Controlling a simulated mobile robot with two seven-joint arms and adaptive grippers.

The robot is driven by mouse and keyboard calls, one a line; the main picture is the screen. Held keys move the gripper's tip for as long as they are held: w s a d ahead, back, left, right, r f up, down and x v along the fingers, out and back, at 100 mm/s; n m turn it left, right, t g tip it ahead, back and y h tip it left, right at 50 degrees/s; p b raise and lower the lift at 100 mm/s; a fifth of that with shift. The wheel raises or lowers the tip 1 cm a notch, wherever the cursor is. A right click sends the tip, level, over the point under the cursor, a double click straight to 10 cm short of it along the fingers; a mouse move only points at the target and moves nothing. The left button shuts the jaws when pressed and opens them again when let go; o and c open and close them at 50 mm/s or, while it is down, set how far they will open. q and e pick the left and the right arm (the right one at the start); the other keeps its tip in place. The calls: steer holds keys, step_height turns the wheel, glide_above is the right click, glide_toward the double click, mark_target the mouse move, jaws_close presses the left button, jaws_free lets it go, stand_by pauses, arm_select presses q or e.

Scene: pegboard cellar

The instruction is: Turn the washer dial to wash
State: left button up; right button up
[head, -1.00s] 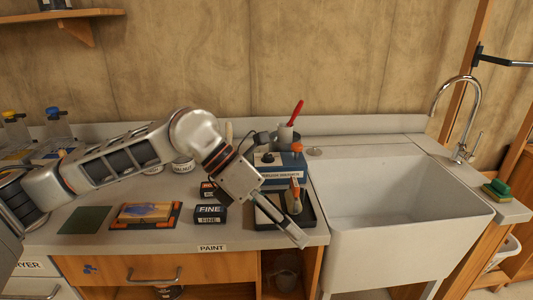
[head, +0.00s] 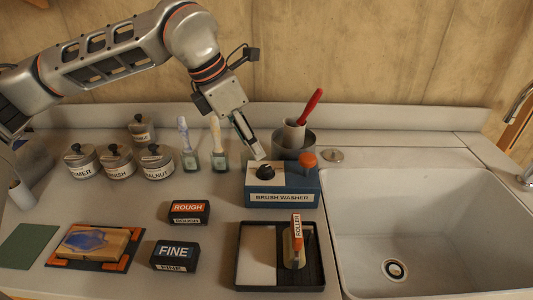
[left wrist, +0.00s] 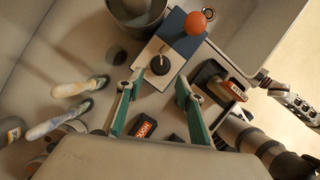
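The brush washer (head: 283,197) is a blue box with a white panel at the left of its top. The black dial (head: 265,172) sits on that panel; its pointer setting is too small to read. An orange knob (head: 308,158) stands at the box's right. My left gripper (head: 258,154) points down just behind and above the dial, apart from it. In the left wrist view, my left gripper (left wrist: 158,90) has its green-padded fingers wide apart and empty, with the dial (left wrist: 160,65) ahead, between and just beyond the tips.
A metal pot (head: 306,143) with a red-handled tool stands behind the washer. Two brushes (head: 218,148) stand to its left. A roller tray (head: 240,270) lies in front, and the white sink (head: 420,215) is at right. Sanding blocks (head: 175,256) lie front left.

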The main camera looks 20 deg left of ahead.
mark_target(264, 167)
arm_select(q)
steer(key=shift+d+f, duration=0.2)
steer(key=shift+f, duration=0.4)
steer(key=shift+d+f, duration=0.15)
steer(key=shift+f, duration=0.45)
steer(key=x, duration=0.3)
steer(key=shift+w+d+f, duration=0.1)
steer(key=shift+w+f, duration=0.05)
steer(key=shift+f, duration=0.15)
steer(key=shift+w+d+f, duration=0.2)
steer(key=shift+w+f, duration=0.05)
steer(key=shift+f, duration=0.35)
jaws_close()
arm_select(e)
steer(key=shift+s+f, duration=0.15)
steer(key=shift+f, duration=0.05)
